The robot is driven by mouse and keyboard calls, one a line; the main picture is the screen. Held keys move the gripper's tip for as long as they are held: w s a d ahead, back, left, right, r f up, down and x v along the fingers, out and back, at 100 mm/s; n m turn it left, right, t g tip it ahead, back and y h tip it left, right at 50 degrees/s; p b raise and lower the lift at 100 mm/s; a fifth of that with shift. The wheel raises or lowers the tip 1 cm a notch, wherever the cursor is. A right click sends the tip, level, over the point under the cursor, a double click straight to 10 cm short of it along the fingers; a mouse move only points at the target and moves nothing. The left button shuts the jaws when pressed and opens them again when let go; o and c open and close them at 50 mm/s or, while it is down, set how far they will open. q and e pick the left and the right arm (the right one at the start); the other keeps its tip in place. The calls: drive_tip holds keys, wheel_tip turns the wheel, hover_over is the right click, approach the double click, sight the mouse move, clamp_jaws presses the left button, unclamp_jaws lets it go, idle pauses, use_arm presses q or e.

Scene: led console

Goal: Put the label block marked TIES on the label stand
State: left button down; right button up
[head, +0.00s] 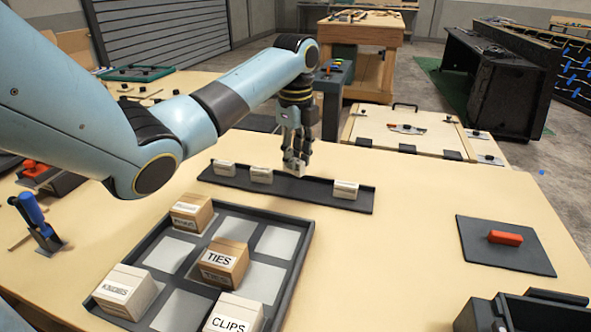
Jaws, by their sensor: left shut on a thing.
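My left gripper (295,165) points down and is shut on a small pale block (297,169). It is over the back edge of a long, low dark rack (315,194), which may be the label stand. Small pale label blocks (261,175) stand on this rack, two to the left of my gripper and one to the right. Their markings are too small to read, and so is any marking on the held block. The word TIES shows on a cardboard-coloured box (222,262) in the divided tray. My right gripper is out of view.
The dark divided tray (300,256) at the front also holds a box marked CLIPS (232,314) and other labelled boxes. A red block (505,238) lies on a dark mat (480,252) at the right. A blue-handled tool (35,215) stands at the left. The tabletop between rack and mat is clear.

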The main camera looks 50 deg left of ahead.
sight(295, 174)
use_arm(q)
drive_tip(key=shift+f, duration=1.95)
drive_tip(key=c, duration=1.2)
unclamp_jaws()
drive_tip(key=shift+f, duration=0.1)
wheel_tip(295, 174, up, 12)
drive_tip(key=shift+r+p, duration=0.15)
drive_tip(key=shift+p, duration=0.25)
